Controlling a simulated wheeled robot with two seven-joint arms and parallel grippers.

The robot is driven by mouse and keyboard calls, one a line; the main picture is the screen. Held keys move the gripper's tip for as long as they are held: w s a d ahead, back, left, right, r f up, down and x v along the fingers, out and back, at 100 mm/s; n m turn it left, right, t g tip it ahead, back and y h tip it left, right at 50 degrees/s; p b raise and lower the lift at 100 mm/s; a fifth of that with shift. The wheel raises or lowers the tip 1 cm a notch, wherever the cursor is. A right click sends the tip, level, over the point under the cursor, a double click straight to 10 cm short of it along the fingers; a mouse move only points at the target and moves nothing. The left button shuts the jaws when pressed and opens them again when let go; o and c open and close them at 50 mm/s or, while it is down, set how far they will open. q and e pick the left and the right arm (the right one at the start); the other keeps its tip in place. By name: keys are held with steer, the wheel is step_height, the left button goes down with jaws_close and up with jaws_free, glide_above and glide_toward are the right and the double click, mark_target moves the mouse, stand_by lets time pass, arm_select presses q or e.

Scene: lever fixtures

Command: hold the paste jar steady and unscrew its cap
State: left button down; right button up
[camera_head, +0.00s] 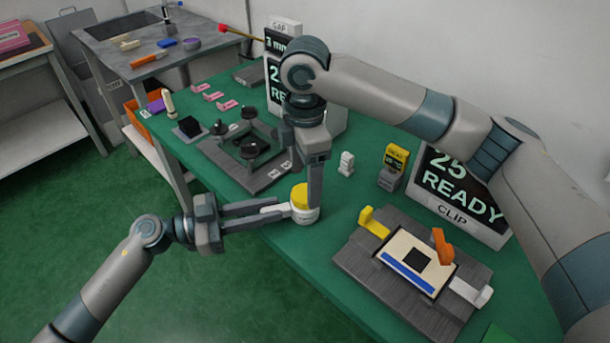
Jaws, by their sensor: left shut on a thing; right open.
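The paste jar (304,215) is white and stands upright near the front edge of the green table. Its yellow cap (299,195) is on top. My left gripper (287,208) comes in from the left, low and level, and is shut on the white jar body. My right gripper (306,192) points down from above, with its fingers open at the cap. One finger hangs on the cap's right side. The other is partly hidden, and I cannot tell whether either finger touches the cap.
A grey fixture with a framed card (411,262), yellow and orange levers stands at the right. A dark fixture with black knobs (247,150) is behind the jar. A sign reading READY (461,190) and a small white figure-like part (346,163) stand at the back. Bare table lies right of the jar.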

mark_target(305, 196)
steer(key=shift+m, duration=0.3)
stand_by(0.4)
steer(key=shift+f, duration=1.45)
steer(key=c, duration=1.3)
steer(key=shift+o, duration=0.2)
